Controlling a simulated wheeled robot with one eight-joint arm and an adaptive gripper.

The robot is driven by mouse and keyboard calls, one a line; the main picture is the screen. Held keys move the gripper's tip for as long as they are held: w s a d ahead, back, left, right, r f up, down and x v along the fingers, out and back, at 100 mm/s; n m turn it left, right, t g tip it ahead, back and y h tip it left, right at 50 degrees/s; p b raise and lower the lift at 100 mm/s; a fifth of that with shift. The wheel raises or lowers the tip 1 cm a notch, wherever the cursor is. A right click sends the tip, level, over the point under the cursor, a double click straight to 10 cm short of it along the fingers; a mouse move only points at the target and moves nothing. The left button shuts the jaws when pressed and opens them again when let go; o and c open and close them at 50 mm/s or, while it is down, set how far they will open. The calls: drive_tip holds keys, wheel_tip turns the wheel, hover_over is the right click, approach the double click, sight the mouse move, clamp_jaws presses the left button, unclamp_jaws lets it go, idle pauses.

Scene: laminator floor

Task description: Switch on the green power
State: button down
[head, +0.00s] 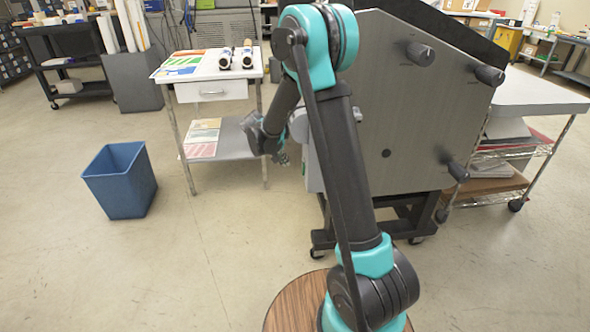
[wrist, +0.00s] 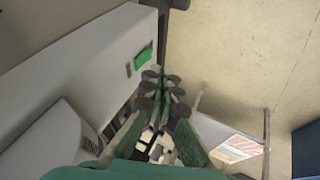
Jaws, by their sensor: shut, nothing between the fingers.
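The green power switch (wrist: 144,58) shows in the wrist view as a bright green rectangle on the pale side panel (wrist: 108,50) of the machine. A small dark part sits beside it on the panel. My gripper (wrist: 162,82) is shut and empty, with its fingertips just to the right of and below the green switch in the picture. I cannot tell whether they touch the panel.
A white table (head: 205,90) with a lower shelf stands left of the laminator. A blue bin (head: 120,180) stands on the floor farther left. A metal rack (head: 525,100) is close on the laminator's right. The front left floor is clear.

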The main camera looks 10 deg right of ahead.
sight(303, 169)
drive_tip(key=w, duration=0.1)
drive_tip(key=w+a+f, duration=0.1)
drive_tip(key=w+a, duration=0.1)
drive_tip(key=shift+w+a+f, duration=0.2)
drive_tip(key=shift+a+f, duration=0.05)
drive_tip(key=shift+f, duration=0.15)
drive_tip(key=w+d+f, duration=0.3)
drive_tip(key=d+f, duration=0.5)
drive_tip(key=shift+w+d+f, duration=0.25)
drive_tip(key=shift+w+f, duration=0.05)
drive_tip(key=shift+d, duration=0.1)
